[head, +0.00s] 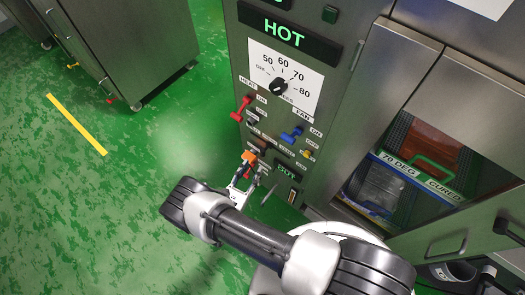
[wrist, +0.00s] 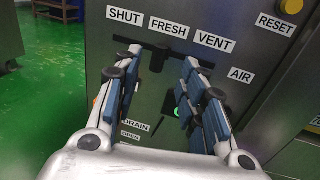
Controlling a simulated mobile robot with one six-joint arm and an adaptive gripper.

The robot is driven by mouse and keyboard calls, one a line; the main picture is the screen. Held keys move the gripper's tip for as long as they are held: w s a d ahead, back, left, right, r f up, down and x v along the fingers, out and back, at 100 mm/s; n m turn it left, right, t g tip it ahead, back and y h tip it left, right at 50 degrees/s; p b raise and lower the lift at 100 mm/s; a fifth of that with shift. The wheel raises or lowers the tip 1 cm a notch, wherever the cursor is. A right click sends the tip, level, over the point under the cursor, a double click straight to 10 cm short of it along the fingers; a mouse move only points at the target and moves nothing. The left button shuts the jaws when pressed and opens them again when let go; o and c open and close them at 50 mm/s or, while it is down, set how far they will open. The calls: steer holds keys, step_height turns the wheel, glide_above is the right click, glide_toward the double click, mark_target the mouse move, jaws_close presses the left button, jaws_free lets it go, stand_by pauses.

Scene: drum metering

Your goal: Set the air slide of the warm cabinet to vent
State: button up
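The warm cabinet's control panel (head: 285,60) has a HOT sign and a dial. In the wrist view, the air slide (wrist: 158,58) is a dark knob on a horizontal slot. It stands below the FRESH label (wrist: 168,29), between SHUT (wrist: 125,17) on the left and VENT (wrist: 214,42) on the right. The AIR label (wrist: 241,75) is to the right. My gripper (wrist: 161,68) is open, one finger on each side of the knob, with visible gaps. In the head view, my gripper (head: 243,180) is at the panel's lower part, where the slide cannot be made out.
A yellow button (wrist: 291,6) by RESET is at upper right. DRAIN and OPEN labels (wrist: 135,126) are below. Red (head: 241,108) and blue (head: 291,135) handles project from the panel above my gripper.

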mark_target(262, 153)
steer(key=b+x, duration=0.1)
steer(key=x, duration=0.8)
steer(key=shift+w+d, duration=0.15)
steer(key=shift+w, duration=0.2)
steer(key=shift+c, duration=0.2)
jaws_close()
steer(key=shift+s, duration=0.1)
